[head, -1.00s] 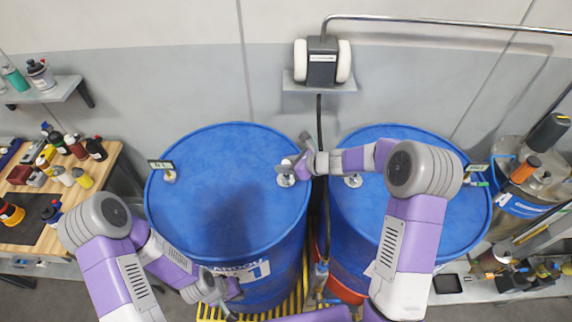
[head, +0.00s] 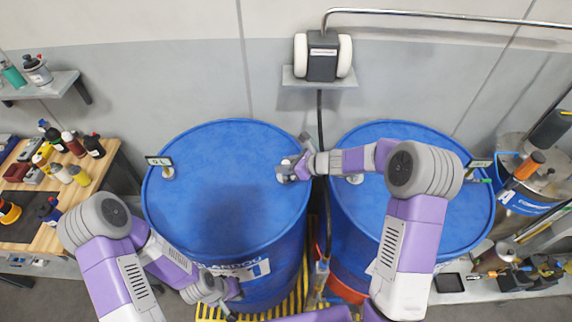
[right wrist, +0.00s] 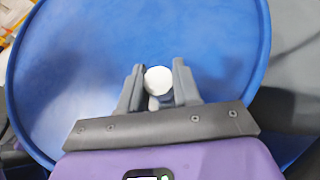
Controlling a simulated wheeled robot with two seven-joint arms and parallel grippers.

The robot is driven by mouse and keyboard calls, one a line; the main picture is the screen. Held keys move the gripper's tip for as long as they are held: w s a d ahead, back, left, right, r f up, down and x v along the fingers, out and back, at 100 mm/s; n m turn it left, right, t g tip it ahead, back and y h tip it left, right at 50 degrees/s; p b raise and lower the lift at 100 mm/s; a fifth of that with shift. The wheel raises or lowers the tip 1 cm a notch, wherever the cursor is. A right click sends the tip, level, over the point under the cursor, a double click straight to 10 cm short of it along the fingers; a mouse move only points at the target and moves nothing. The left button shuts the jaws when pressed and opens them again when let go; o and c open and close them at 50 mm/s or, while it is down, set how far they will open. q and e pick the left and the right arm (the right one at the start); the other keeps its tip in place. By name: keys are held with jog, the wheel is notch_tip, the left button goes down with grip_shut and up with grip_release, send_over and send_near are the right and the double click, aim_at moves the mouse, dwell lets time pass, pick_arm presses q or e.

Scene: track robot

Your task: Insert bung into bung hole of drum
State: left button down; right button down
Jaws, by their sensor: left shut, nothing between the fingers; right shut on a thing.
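The left blue drum (head: 225,205) stands upright, and its lid also fills the right wrist view (right wrist: 100,60). My right gripper (head: 288,172) is at the right side of this drum's lid. In the right wrist view my right gripper (right wrist: 157,85) is shut on a round white bung (right wrist: 158,79). The bung is over or at the lid near the rim; I cannot tell whether it is in the hole, which is hidden. My left gripper (head: 233,303) is shut and empty, low in front of the left drum.
A second blue drum (head: 440,215) stands at the right, partly under my right arm. A small gauge (head: 160,161) stands on the left drum's rim. A workbench (head: 110,165) with bottles is at the left. A black-and-white unit (head: 322,60) is on the wall.

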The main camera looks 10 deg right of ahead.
jog(key=shift+f+b, duration=0.75)
jog(key=shift+f, duration=0.15)
jog(key=c, duration=0.7)
grip_release()
jog(key=shift+d+r, duration=0.1)
jog(key=v, duration=0.7)
jog(key=shift+s+d+r, duration=0.1)
jog(key=shift+s, duration=0.1)
